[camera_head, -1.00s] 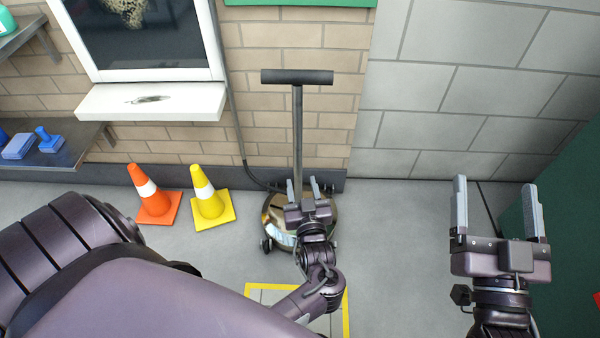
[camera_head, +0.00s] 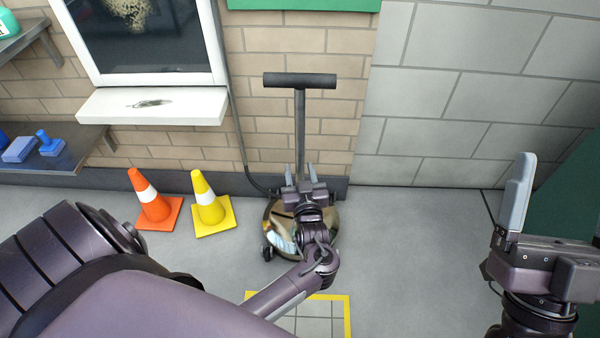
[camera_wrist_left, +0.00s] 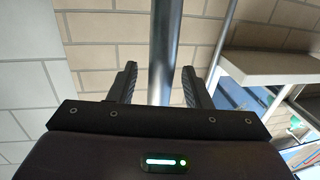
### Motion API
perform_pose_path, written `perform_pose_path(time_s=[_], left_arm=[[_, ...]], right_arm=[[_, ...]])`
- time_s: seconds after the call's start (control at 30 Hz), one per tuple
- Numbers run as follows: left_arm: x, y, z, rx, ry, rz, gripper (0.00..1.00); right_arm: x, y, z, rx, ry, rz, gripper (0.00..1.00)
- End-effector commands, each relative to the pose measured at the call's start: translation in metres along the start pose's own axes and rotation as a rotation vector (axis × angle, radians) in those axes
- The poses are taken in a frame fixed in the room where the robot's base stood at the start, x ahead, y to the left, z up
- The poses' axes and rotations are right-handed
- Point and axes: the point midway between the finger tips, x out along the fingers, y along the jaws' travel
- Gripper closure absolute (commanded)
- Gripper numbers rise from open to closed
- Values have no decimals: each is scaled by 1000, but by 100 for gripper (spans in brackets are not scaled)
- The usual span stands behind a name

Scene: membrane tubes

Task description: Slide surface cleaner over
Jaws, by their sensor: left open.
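The surface cleaner (camera_head: 283,235) stands on the floor by the brick wall. It has a round metallic base, an upright dark pole and a black T-shaped handle (camera_head: 300,80). My left gripper (camera_head: 300,172) is open, in front of the lower pole and above the base. In the left wrist view the pole (camera_wrist_left: 165,55) runs between the two open fingers (camera_wrist_left: 158,84), with gaps on both sides. My right gripper (camera_head: 520,190) is at the far right, partly cut by the picture edge; only one finger shows clearly and nothing is seen in it.
An orange cone (camera_head: 155,203) and a yellow cone (camera_head: 210,205) stand left of the cleaner. A yellow-outlined floor square (camera_head: 347,318) lies in front of it. A shelf (camera_head: 70,158) with blue brushes is at the left. The grey floor (camera_head: 410,250) to the right is clear.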

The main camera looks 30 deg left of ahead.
Motion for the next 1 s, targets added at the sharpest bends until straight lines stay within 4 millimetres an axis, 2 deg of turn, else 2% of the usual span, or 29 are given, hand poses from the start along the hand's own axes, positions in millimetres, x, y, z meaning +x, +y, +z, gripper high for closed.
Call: perform_pose_path(time_s=[0.07, 0.3, 0.4, 1.0], left_arm=[[0, 0, 0, 0, 0, 0, 58], [0, 0, 0, 0, 0, 0, 90], [0, 0, 0, -1, 0, 0, 100], [0, 0, 0, -1, 0, 0, 100]], right_arm=[[0, 0, 0, 0, 0, 0, 18], [0, 0, 0, 0, -1, 1, 18], [0, 0, 0, -1, -2, 1, 18], [0, 0, 1, 0, -3, 1, 18]])
